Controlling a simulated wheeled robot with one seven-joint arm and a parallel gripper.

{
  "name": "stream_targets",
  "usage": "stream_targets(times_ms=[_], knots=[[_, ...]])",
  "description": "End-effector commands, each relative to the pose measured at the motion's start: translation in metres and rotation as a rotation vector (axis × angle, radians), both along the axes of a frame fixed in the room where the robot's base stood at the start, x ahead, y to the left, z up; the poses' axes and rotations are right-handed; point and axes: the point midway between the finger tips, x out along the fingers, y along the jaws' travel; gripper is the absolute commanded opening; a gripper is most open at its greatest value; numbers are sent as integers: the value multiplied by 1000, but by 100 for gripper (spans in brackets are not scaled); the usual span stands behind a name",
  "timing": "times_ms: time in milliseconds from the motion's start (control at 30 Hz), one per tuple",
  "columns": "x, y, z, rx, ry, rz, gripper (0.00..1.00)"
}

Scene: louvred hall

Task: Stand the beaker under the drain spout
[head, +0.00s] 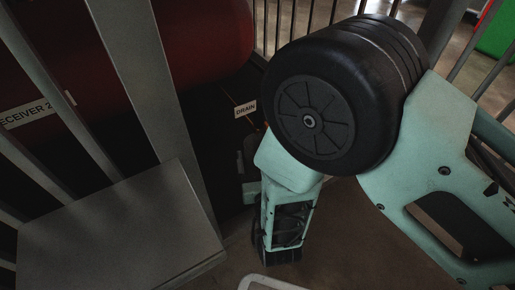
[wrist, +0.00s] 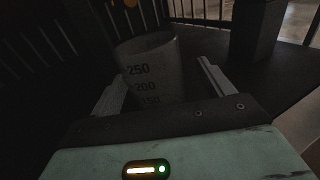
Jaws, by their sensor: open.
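The beaker (wrist: 150,60), a grey cup with printed marks 250, 200 and 150, stands upright in the wrist view. It is between the two fingers of my gripper (wrist: 160,72), which are spread apart with a gap visible on the right side. Whether the left finger touches the beaker is hard to tell in the dark. In the head view my arm hides the beaker and the fingertips. A DRAIN label (head: 246,108) hangs below the red tank (head: 200,35). The drain spout itself cannot be made out clearly.
Grey railing posts (head: 140,75) and a grey box top (head: 120,232) stand at the left of the head view. A RECEIVER label (head: 28,113) is on the left. A dark post (wrist: 255,30) rises behind and right of the beaker. Bare floor lies right of it.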

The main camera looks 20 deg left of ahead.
Motion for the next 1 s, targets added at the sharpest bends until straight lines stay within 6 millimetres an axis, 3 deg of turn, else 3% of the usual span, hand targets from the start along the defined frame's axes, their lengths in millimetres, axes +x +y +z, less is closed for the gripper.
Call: stream_targets(times_ms=[467,1000], knots=[[-42,-33,0,-3,1,1,80],[-55,-40,2,-3,1,1,80]])
